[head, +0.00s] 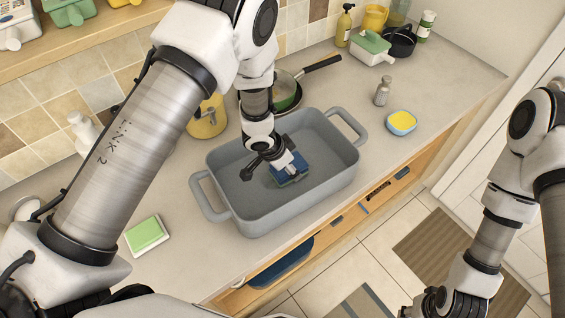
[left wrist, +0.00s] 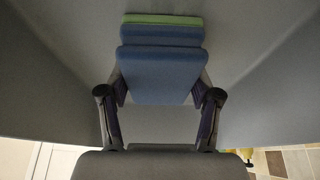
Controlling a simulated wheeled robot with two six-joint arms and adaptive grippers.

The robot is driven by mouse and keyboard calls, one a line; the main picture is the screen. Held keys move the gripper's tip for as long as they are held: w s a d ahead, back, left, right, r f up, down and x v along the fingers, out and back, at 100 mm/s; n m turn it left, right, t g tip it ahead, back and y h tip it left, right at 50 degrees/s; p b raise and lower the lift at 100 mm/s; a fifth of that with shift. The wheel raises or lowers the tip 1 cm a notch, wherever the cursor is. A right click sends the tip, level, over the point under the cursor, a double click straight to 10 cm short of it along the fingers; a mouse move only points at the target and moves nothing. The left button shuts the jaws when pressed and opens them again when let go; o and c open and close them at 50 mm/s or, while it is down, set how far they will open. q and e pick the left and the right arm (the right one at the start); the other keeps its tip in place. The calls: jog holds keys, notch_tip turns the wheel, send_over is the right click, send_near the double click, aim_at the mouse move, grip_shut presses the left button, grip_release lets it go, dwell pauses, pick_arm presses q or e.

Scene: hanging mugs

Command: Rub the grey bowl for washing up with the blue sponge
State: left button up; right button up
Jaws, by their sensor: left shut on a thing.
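The grey bowl (head: 245,207) is a deep rectangular tub with a handle at each end, standing on the counter. My left gripper (head: 272,166) reaches down into it and is shut on the blue sponge (head: 290,174), low inside the bowl. In the left wrist view the blue sponge (left wrist: 160,72) sits between the two fingers, with a green layer on its far side facing the grey bowl surface (left wrist: 255,45). Whether that layer touches the bowl is hard to tell. My right gripper (head: 440,303) is at the bottom edge, over the floor, partly cut off.
A green sponge (head: 147,235) lies left of the bowl. A yellow sponge (head: 401,123) and a shaker (head: 382,92) stand to the right. A frying pan (head: 287,97) and a yellow pot (head: 207,119) are behind. An open drawer (head: 255,284) lies below the counter's front edge.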

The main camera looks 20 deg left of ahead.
aim_at(299, 159)
pick_arm(q)
jog(key=shift+w+d+r+p, duration=0.15)
jog(key=shift+w+d+p, duration=0.1)
jog(key=shift+w+p, duration=0.05)
jog(key=shift+w+d, duration=0.1)
jog(key=shift+f, duration=0.2)
pick_arm(e)
jog(key=shift+r, duration=0.65)
jog(key=shift+r, duration=0.1)
pick_arm(q)
jog(key=w+d+p, duration=0.2)
jog(key=shift+p, duration=0.35)
jog(key=shift+f, duration=0.15)
pick_arm(e)
notch_tip(299, 159, up, 3)
jog(key=shift+s+f, duration=0.1)
jog(key=shift+f, duration=0.1)
pick_arm(q)
jog(key=shift+w+d, duration=0.1)
